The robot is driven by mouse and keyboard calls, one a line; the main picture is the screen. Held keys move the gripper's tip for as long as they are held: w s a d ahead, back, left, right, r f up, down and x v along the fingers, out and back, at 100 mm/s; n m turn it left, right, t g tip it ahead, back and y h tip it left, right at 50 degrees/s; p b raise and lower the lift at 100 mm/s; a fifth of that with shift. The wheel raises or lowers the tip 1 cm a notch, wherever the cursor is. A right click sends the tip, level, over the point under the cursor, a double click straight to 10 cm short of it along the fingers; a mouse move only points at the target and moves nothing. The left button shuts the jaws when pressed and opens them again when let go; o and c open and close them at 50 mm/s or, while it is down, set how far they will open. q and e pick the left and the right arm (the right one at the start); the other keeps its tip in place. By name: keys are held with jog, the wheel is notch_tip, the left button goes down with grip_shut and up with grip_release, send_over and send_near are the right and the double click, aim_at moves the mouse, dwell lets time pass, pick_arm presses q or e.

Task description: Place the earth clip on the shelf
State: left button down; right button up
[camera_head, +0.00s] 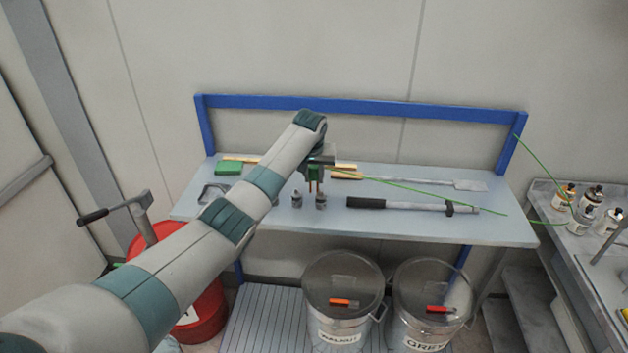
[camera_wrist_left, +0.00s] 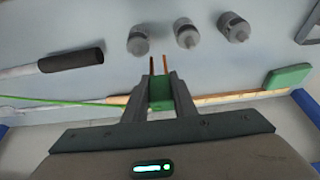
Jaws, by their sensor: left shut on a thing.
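The earth clip (camera_head: 314,174) is green with two thin copper-coloured prongs, and a green cable runs from it to the right. My left gripper (camera_head: 315,166) is shut on the clip and holds it over the grey-blue shelf (camera_head: 270,227) with the blue back rail. In the left wrist view the clip (camera_wrist_left: 160,93) sits between the two fingers of the left gripper (camera_wrist_left: 160,88), prongs pointing away from it. Whether the prongs touch the shelf, I cannot tell. My right gripper is not in view.
Small grey fittings (camera_head: 321,201) stand close to the clip. A black-handled tool (camera_head: 400,205), a long scraper (camera_head: 468,185) and a green block (camera_head: 229,168) lie on the shelf. Lidded metal buckets (camera_head: 343,285) and a red drum (camera_head: 205,305) stand below. The shelf's right end is clear.

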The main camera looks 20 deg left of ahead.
pick_arm(q)
jog(key=shift+f+p, duration=0.5)
jog(key=shift+f, duration=0.75)
jog(key=shift+f, duration=0.15)
jog(key=c, duration=1.5)
grip_release()
jog(key=shift+o, duration=0.2)
jog(key=shift+r, duration=0.25)
jog(key=b+v, duration=0.4)
jog(key=v, duration=0.8)
